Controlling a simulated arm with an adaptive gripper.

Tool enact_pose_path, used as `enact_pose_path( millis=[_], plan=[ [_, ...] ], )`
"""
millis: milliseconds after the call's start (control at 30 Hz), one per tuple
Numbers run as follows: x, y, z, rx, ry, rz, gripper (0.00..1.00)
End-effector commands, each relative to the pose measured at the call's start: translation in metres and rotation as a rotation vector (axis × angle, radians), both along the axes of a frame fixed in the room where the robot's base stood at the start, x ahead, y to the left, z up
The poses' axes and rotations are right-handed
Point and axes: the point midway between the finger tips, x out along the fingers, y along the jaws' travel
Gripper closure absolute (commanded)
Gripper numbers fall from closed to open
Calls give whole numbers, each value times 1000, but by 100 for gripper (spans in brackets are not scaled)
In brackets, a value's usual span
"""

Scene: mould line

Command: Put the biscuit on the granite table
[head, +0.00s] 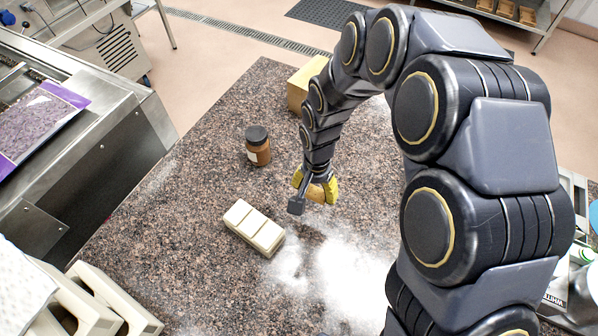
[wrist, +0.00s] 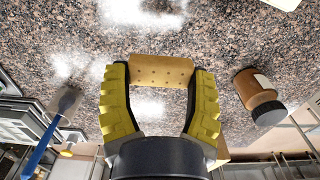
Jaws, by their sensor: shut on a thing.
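The biscuit (wrist: 160,72) is a light brown rectangle with small dark holes, seen in the wrist view between the yellow fingers. My gripper (wrist: 160,85) is shut on it, one finger at each end. In the head view my gripper (head: 316,188) is over the middle of the granite table, and the biscuit (head: 315,193) shows partly between the fingers. The granite table (head: 190,215) is speckled brown and grey. I cannot tell whether the biscuit touches the table or is just above it.
A brown jar with a black lid (head: 257,146) stands left of my gripper. A cream segmented block (head: 254,228) lies nearer the front. White powder (head: 345,270) covers part of the table. A yellow box (head: 300,88) stands behind. The table's left part is clear.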

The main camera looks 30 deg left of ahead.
Motion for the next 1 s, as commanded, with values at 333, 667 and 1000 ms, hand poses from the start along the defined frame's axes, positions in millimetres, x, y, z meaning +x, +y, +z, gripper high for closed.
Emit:
enact_pose_path(
  millis=[333,667,1000],
  plan=[
    [45,39,-46,-2,2,1,56],
    [63,52,-72,-2,3,0,56],
    [65,54,-107,-4,2,1,56]
  ],
)
